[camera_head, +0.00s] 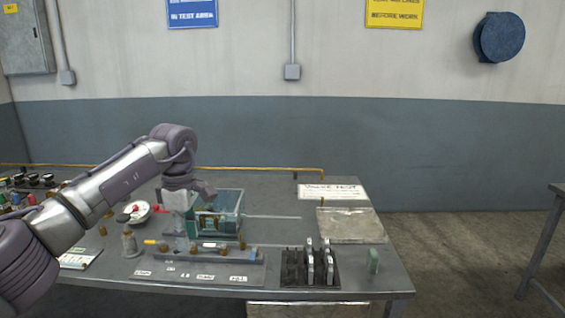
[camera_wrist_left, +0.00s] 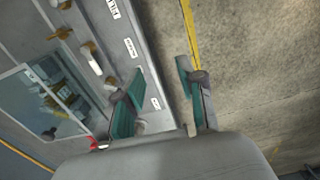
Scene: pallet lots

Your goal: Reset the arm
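My left arm (camera_head: 120,180) comes in from the left in the head view, bends at a raised elbow and drops towards the workbench. My left gripper (camera_head: 183,222) points down over the bench, in front of a clear-walled bin; its fingertips are hard to make out there. In the left wrist view the left gripper (camera_wrist_left: 160,67) shows two teal-padded fingers spread apart. Nothing is held between them; the bench's front edge and the floor show behind. My right arm and gripper are in neither view.
The bench holds the bin (camera_head: 230,201), a labelled rail fixture (camera_head: 200,272), a black rack of upright metal plates (camera_head: 311,268), a white bowl (camera_head: 136,211) and a sign (camera_head: 333,191). Small parts crowd the far left.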

